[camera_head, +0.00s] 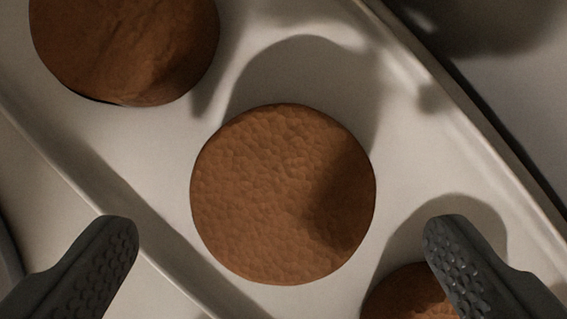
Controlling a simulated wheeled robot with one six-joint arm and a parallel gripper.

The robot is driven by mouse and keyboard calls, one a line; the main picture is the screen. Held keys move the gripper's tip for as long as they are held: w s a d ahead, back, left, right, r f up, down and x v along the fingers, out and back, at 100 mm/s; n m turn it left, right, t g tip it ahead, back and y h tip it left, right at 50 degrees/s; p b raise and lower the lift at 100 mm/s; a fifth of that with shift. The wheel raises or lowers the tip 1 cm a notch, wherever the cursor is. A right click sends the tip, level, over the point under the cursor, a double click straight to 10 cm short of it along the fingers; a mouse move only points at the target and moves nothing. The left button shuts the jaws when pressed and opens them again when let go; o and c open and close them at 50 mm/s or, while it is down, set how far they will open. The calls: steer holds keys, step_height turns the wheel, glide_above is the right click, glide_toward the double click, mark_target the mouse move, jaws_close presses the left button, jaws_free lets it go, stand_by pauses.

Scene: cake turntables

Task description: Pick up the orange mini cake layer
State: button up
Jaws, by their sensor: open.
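A round orange-brown cake layer (275,190) with a bumpy top lies flat in the middle of the camera view. A second, darker brown round layer (125,45) is at the top left, cut off by the frame edge. A third orange-brown round layer (405,295) shows at the bottom right, partly hidden by my right finger and the frame edge. My gripper (281,245) is open and empty. Its two dark, textured fingertips stand wide apart, one on each side of the lower part of the middle layer, and hold nothing.
The layers lie in a pale tray (420,150) with raised rims running diagonally along its left and right sides. A dark edge of something shows at the far left. A dark gap and a grey surface lie beyond the right rim. Bare tray separates the middle and top-left layers.

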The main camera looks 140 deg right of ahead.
mark_target(284, 215)
steer(key=x, duration=0.4)
steer(key=shift+d, duration=0.1)
steer(key=c, duration=1.1)
steer(key=shift+o, duration=0.2)
